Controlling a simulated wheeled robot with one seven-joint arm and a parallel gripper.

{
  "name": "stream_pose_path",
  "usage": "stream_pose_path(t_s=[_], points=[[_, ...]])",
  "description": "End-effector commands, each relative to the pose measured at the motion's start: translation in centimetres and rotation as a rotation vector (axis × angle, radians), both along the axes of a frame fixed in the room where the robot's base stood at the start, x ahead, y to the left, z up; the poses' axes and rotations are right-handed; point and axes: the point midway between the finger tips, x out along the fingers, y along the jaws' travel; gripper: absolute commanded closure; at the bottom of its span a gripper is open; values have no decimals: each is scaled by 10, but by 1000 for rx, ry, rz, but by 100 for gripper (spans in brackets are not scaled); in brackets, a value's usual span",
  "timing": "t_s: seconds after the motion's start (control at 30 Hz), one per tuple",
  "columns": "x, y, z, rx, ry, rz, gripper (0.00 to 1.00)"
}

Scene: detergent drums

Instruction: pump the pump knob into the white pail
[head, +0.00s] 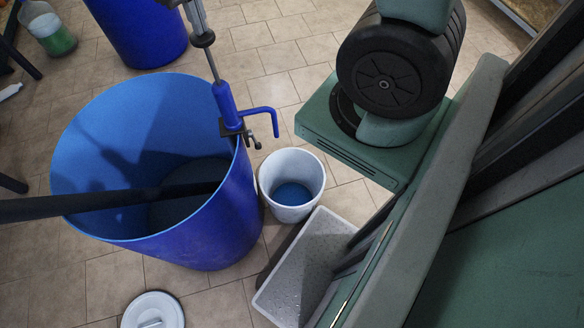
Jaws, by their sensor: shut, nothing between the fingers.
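A hand pump (228,108) with a blue body is clamped to the right rim of a large open blue drum (215,225). Its bent blue spout (264,110) points right and down, above and slightly behind the white pail.
A pale grey crate (300,265) stands right of the drum, in front of the pail. A white lid (153,312) lies at the front. A dark bar (120,203) crosses the drum. Another blue drum (140,30) and a jug of green liquid (52,30) stand behind.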

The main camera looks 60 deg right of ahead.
Motion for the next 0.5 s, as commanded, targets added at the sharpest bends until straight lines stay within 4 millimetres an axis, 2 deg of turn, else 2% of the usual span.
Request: stream_pose_path(t_s=[0.5], points=[[0, 0, -33, 0, 1, 0, 100]])
